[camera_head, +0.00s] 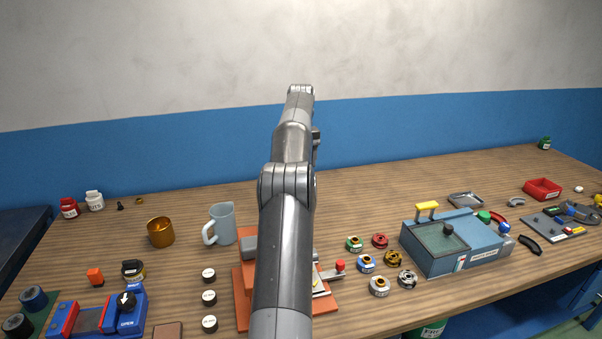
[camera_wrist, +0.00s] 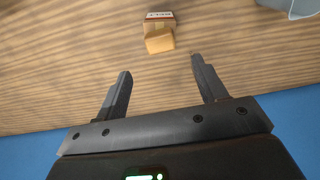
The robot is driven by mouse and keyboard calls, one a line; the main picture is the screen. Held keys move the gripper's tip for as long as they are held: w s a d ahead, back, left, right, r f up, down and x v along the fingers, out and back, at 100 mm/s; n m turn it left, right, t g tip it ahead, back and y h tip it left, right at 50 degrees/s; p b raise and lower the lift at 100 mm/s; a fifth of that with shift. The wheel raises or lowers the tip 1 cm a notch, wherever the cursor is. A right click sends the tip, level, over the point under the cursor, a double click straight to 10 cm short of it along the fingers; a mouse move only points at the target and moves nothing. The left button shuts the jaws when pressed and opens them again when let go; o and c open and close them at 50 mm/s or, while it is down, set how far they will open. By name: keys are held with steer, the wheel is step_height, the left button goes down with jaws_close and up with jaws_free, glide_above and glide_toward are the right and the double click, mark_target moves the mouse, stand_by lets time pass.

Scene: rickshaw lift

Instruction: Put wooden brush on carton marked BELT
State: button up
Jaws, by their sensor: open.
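My gripper (camera_wrist: 160,88) is open and empty, its two dark fingers apart above the wooden table. A small tan block-like thing (camera_wrist: 159,40) with a pale label and a dark reddish edge lies just past the fingertips in the wrist view. I cannot make out the wooden brush in either view. A flat brown piece (camera_head: 168,330) is cut off by the bottom edge.
A grey-blue jug (camera_head: 222,223) and a brass cup (camera_head: 160,232) stand left of my arm. An orange fixture (camera_head: 243,301) is partly behind it. Several ring-like parts and a blue-grey machine (camera_head: 456,243) stand at right. The table's back left of centre has free room.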

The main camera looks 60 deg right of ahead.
steer(key=shift+r, duration=0.55)
steer(key=w+a+r+n, duration=0.1)
steer(key=w+a+r, duration=0.3)
steer(key=a, duration=0.3)
steer(key=w+a+r+n, duration=0.1)
steer(key=w+a+r, duration=0.35)
steer(key=a, duration=0.25)
steer(key=w+a+r+n+t+h, duration=0.1)
steer(key=a+r, duration=0.2)
steer(key=a, duration=0.8)
steer(key=w+a+r+n+t, duration=0.1)
steer(key=a+r, duration=0.1)
steer(key=a, duration=0.9)
steer(key=s+a+f+n+t, duration=0.1)
steer(key=s+a, duration=0.3)
steer(key=a, duration=0.5)
steer(key=s+a+f+n+t, duration=0.1)
steer(key=s+a, duration=0.3)
steer(key=a, duration=0.5)
steer(key=s+a+f+n+t+y, duration=0.1)
steer(key=s+a+f+n, duration=0.2)
steer(key=s+a+f, duration=0.7)
steer(key=s+a, duration=0.2)
steer(key=s, duration=0.1)
steer(key=shift+a+t, duration=0.15)
steer(key=shift+t, duration=0.15)
